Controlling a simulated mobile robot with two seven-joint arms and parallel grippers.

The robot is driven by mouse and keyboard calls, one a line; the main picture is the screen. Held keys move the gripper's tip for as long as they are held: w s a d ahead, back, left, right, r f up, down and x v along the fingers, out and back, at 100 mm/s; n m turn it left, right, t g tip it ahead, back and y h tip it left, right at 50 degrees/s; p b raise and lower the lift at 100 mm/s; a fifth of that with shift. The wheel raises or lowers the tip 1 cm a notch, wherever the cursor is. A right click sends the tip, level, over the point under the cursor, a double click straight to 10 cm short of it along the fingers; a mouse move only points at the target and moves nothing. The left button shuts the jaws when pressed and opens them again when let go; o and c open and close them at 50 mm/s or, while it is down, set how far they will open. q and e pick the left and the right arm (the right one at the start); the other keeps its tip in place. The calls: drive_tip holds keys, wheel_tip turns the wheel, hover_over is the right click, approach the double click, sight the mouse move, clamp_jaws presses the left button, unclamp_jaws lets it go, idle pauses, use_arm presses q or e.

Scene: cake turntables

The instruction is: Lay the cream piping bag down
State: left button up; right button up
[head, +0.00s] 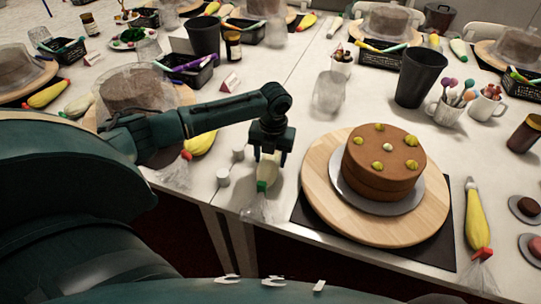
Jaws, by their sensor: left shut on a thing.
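My left gripper (269,157) points down at the front of the table, left of the round wooden turntable (315,195). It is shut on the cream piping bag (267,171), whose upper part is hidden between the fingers. The bag's green band (262,186) and clear plastic end show below the gripper, toward the front edge. I cannot tell whether the bag touches the table. On the turntable a brown cake (383,172) stands on a grey board, with several yellow dabs and one pale dab on top. My right gripper is not in view.
A yellow piping bag (475,215) with a red band lies right of the turntable. Small white cylinders (223,177) stand left of my gripper. A clear jar (329,92), a black cup (420,77) and mugs (445,110) stand behind. Bare table (305,125) lies between jar and turntable.

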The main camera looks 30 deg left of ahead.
use_arm(q)
drive_tip(key=shift+f, duration=0.2)
drive_tip(key=o, duration=0.8)
drive_tip(key=shift+c, duration=0.2)
wheel_tip(320, 180, up, 13)
drive_tip(key=shift+d+r, duration=0.15)
drive_tip(key=shift+d, duration=0.2)
